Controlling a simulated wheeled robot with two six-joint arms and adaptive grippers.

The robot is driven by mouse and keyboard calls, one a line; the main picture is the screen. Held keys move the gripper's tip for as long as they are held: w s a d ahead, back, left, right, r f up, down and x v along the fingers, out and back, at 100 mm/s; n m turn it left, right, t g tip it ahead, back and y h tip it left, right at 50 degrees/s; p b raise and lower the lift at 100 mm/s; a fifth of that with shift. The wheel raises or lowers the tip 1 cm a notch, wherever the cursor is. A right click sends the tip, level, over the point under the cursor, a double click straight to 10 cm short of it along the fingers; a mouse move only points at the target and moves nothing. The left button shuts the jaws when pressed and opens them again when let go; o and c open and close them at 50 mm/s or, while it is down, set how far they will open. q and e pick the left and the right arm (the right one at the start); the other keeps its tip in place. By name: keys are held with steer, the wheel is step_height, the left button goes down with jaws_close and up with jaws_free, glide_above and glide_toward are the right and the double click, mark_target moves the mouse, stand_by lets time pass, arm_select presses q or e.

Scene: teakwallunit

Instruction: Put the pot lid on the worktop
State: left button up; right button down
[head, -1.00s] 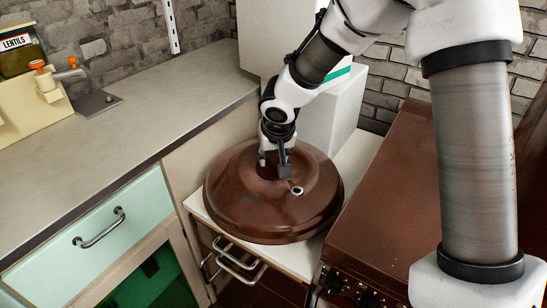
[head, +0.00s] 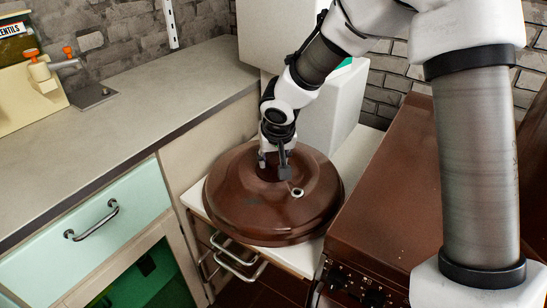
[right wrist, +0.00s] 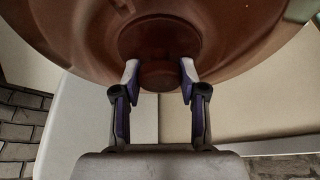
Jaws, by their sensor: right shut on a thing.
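The pot lid (head: 232,197) is a large, round, brown domed lid with a small ringed hole near its centre. My right gripper (head: 273,170) is shut on the lid's knob, and the right wrist view shows the two fingers (right wrist: 160,75) on either side of the knob (right wrist: 160,76). The lid is roughly level over a narrow white surface (head: 355,155); I cannot tell whether it touches it. The long grey worktop (head: 150,100) lies to the left of the lid. My left gripper is not in view.
A brown cooker (head: 390,190) with front knobs stands right of the lid. A white box-like object (head: 335,110) stands behind it. A beige dispenser with orange taps (head: 40,75) and a metal plate (head: 93,96) sit on the back left worktop. The worktop's middle is clear.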

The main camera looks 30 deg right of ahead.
steer(key=shift+f+b, duration=0.35)
steer(key=shift+b, duration=0.05)
steer(key=c, duration=0.6)
jaws_free()
steer(key=shift+o, duration=0.2)
steer(key=shift+s, duration=0.1)
steer(key=v, duration=1.2)
steer(key=shift+f, duration=0.1)
